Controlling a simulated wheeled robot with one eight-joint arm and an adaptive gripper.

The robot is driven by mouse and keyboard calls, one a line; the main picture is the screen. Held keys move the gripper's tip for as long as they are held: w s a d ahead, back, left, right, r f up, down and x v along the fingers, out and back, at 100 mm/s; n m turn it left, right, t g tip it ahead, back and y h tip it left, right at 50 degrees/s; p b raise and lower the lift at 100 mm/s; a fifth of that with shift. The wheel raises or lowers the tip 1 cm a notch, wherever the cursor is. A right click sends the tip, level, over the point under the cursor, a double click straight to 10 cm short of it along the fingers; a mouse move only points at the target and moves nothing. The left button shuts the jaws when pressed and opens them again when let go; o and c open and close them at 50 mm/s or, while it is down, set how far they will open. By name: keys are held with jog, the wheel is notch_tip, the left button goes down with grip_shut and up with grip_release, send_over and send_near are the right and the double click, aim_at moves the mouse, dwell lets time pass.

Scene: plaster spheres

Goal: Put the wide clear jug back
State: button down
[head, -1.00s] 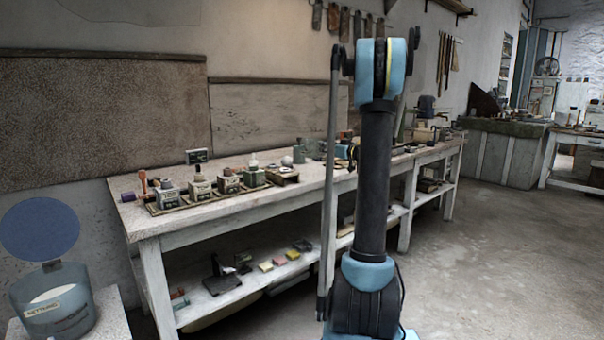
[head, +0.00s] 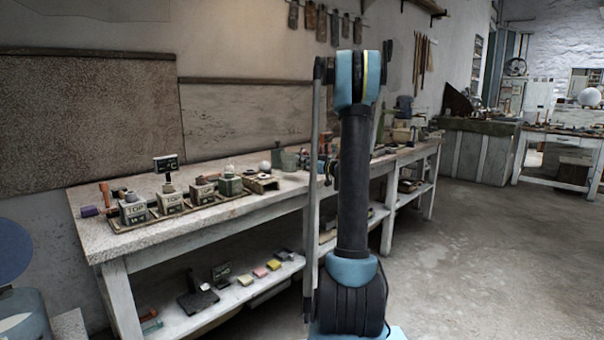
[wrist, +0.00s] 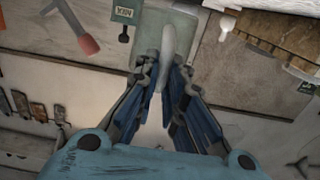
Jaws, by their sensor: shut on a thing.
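In the wrist view my gripper (wrist: 166,70) is shut on a pale grey, upright strip, which I take to be part of the wide clear jug (wrist: 168,48). The strip stands between the fingertips and reaches beyond them. A pale, greenish see-through area surrounds it, but I cannot tell the jug's full outline. In the head view my own arm stands in front of the gripper, and I cannot make out the held jug there.
A long workbench (head: 90,232) carries labelled pots (head: 170,200) on a tray, a small sign (head: 166,164) and a white sphere (head: 265,166). Its lower shelf holds coloured blocks (head: 260,272). A blue bucket (head: 22,318) is at the lower left. Open floor (head: 480,270) lies right.

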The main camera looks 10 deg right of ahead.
jog(key=shift+f, duration=1.8)
jog(key=c, duration=1.7)
grip_release()
jog(key=shift+s, duration=0.1)
